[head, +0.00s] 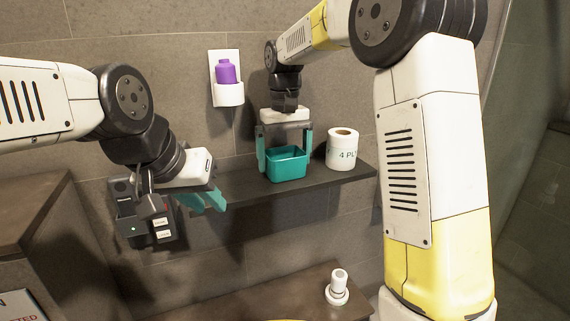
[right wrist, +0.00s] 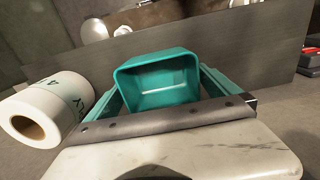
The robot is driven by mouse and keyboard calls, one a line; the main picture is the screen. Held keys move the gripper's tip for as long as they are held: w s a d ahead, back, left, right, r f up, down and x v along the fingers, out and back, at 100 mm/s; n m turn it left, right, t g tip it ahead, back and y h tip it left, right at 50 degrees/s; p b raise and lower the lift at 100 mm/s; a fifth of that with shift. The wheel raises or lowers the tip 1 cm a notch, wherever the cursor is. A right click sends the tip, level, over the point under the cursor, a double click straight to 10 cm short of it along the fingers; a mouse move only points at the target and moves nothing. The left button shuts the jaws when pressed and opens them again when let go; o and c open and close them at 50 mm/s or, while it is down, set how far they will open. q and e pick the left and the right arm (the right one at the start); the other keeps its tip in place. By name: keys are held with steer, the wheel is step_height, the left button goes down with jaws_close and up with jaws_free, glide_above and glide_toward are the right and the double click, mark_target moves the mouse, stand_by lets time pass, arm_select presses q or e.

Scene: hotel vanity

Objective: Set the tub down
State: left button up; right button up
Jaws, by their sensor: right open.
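The teal tub (head: 286,166) appears to rest upright on the dark wall shelf (head: 235,191). It is empty inside as seen in the right wrist view (right wrist: 158,82). My right gripper (head: 284,150) is open, with one teal finger on each side of the tub; it also shows in the right wrist view (right wrist: 160,95). I cannot tell whether the fingers touch the tub's walls. My left gripper (head: 205,201) hangs off the shelf's left front edge, with nothing visible in it. Its teal fingers overlap in view, so their opening is unclear.
A paper roll (head: 342,149) stands on the shelf just right of the tub. A purple bottle (head: 226,72) sits in a white wall holder (head: 229,95) above left. A lower ledge (head: 270,297) carries a small white bottle-like object (head: 338,287). The shelf left of the tub is bare.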

step_height(320, 180, up, 10)
steer(key=s+d+r+m+t+y, duration=0.1)
steer(key=s+d+r, duration=0.1)
steer(key=s+d, duration=0.35)
steer(key=s+d+f+m+t, duration=0.1)
steer(key=s+d+f, duration=0.2)
steer(key=s, duration=0.2)
steer(key=s+d+f+m+t, duration=0.1)
steer(key=s+d+f+t, duration=0.1)
steer(key=s, duration=0.4)
steer(key=s+d+f+m+t+y, duration=0.1)
steer(key=s+d+f+t, duration=0.1)
steer(key=s+d+f, duration=0.2)
steer(key=shift+s+d+f, duration=0.15)
steer(key=shift+s+f, duration=0.3)
steer(key=shift+s, duration=0.8)
